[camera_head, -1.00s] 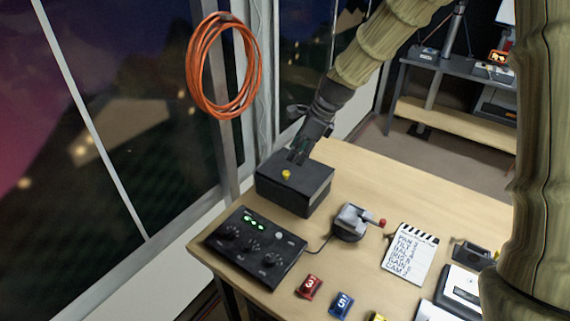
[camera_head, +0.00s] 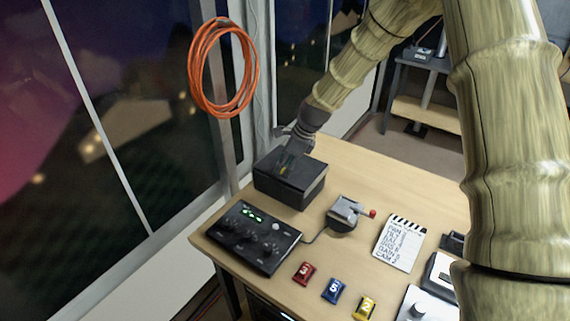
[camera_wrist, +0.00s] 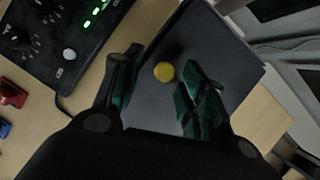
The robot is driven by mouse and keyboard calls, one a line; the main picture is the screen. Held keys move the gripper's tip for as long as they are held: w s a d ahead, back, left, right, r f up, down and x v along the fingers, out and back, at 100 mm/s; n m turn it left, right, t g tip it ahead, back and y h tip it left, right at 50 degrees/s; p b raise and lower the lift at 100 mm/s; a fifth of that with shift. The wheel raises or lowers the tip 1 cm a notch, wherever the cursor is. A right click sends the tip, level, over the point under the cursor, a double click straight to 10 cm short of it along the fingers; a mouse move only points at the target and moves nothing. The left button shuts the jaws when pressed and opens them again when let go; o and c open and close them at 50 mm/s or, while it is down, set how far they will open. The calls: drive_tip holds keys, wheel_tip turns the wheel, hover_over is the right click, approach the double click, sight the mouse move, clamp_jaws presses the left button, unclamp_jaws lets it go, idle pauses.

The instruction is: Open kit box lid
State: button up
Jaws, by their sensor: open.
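The kit box (camera_head: 289,189) is a dark grey box with its lid shut, on the table near the window. A round yellow knob (camera_wrist: 164,72) sits on the lid (camera_wrist: 215,45) and shows clearly in the wrist view. My gripper (camera_head: 287,165) is over the box lid and looks open. In the wrist view my gripper (camera_wrist: 152,88) has one finger on each side of the knob, with gaps between fingers and knob. In the head view the fingers mostly cover the knob. I cannot tell how far above the lid the fingertips are.
A control panel (camera_head: 246,238) with green lights stands in front of the box. A joystick unit (camera_head: 343,214) is to its right. A clapboard list (camera_head: 399,245) and red, blue and yellow numbered blocks (camera_head: 334,291) lie nearby. An orange cable coil (camera_head: 223,68) hangs behind.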

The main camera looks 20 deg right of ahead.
drive_tip(key=shift+w+f, duration=0.55)
drive_tip(key=shift+w, duration=0.1)
drive_tip(key=shift+c, duration=0.8)
drive_tip(key=shift+s+r, duration=0.3)
clamp_jaws()
drive_tip(key=w+d, duration=0.2)
drive_tip(key=w+d+p, duration=0.1)
drive_tip(key=w+d, duration=0.1)
drive_tip(key=d, duration=0.1)
drive_tip(key=w+d, duration=0.2)
drive_tip(key=d, duration=0.1)
drive_tip(key=shift+w+d, duration=0.1)
drive_tip(key=shift+w, duration=0.15)
drive_tip(key=shift+o, duration=0.8)
unclamp_jaws()
